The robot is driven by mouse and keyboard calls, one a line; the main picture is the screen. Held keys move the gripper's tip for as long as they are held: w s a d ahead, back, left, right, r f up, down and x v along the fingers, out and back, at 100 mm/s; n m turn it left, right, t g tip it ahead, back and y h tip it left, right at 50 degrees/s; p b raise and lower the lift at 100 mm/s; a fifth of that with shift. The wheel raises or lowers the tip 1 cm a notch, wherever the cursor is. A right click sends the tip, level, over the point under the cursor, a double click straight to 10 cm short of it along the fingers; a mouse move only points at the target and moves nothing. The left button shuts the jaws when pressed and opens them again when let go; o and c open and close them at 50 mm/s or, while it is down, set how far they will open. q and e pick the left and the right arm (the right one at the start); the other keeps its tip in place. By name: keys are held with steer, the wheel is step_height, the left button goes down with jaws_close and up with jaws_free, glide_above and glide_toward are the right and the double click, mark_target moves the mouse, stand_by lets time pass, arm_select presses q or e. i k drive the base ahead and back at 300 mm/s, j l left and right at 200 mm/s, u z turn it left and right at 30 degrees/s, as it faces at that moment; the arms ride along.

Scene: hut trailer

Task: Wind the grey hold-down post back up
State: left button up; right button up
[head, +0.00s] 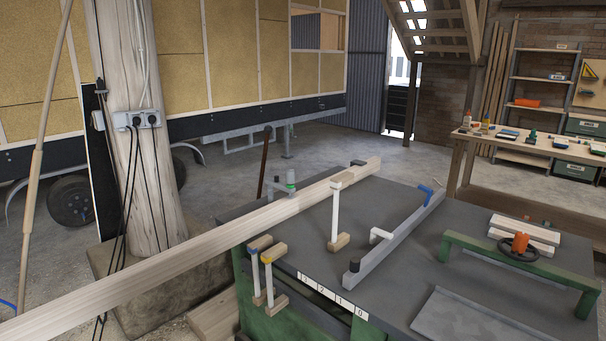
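Neither of my grippers shows in the head view. Several upright posts stand at the bench, and I cannot tell for certain which one is the grey hold-down post. Two pale posts, one blue-topped (255,278) and one yellow-topped (269,281), stand at the front left edge with wooden blocks.
The long timber beam (150,267) crosses from lower left onto the dark bench top (420,262). A grey rail (398,238) with a blue handle lies on it. A thick wooden column (130,70) rises left.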

mark_target(290, 173)
steer(key=i+j+z, duration=0.15)
steer(key=z, duration=0.3)
steer(key=i+j+z, duration=0.2)
steer(key=z, duration=0.3)
